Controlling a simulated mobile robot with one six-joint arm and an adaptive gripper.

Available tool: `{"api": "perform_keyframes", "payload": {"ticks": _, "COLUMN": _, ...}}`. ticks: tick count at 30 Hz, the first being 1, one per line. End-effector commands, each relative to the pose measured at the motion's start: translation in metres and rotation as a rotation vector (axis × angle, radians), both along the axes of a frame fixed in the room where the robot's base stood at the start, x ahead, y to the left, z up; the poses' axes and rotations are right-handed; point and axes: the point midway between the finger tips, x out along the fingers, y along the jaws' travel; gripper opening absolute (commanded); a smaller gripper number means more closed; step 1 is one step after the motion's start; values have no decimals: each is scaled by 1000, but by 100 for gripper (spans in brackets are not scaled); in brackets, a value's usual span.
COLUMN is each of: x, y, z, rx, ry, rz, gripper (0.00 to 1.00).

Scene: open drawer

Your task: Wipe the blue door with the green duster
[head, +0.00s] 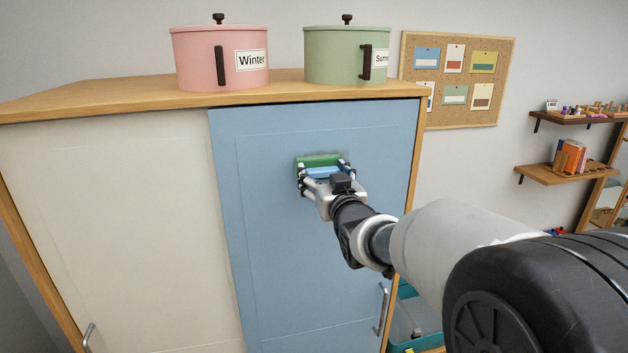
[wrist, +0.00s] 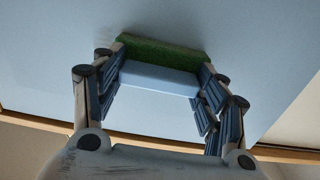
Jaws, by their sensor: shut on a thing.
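The blue door (head: 300,270) is the right-hand door of a wooden cabinet and is closed or nearly so. My gripper (head: 325,172) is at the upper part of this door, shut on the green duster (head: 319,159). The duster has a green pad and a light blue block. In the wrist view the green pad (wrist: 165,54) faces the blue door (wrist: 245,45), and my gripper's fingers (wrist: 160,88) hold the block from both sides. The pad appears to touch the door, with a dark shadow along its edge.
A white door (head: 120,220) is left of the blue one. A pink pot (head: 220,60) and a green pot (head: 345,55) stand on the cabinet top (head: 130,93). The blue door's metal handle (head: 381,310) is low on its right side. A corkboard (head: 455,80) hangs behind.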

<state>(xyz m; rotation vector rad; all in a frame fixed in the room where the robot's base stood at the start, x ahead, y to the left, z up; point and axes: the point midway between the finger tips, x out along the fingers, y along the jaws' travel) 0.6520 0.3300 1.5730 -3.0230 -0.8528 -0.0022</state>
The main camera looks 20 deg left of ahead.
Motion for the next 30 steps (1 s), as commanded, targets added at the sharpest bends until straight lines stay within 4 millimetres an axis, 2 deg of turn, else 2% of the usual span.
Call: {"api": "perform_keyframes", "payload": {"ticks": 30, "x": 33, "y": -51, "z": 1, "rx": -1, "ry": -1, "rz": -2, "gripper": 47}}
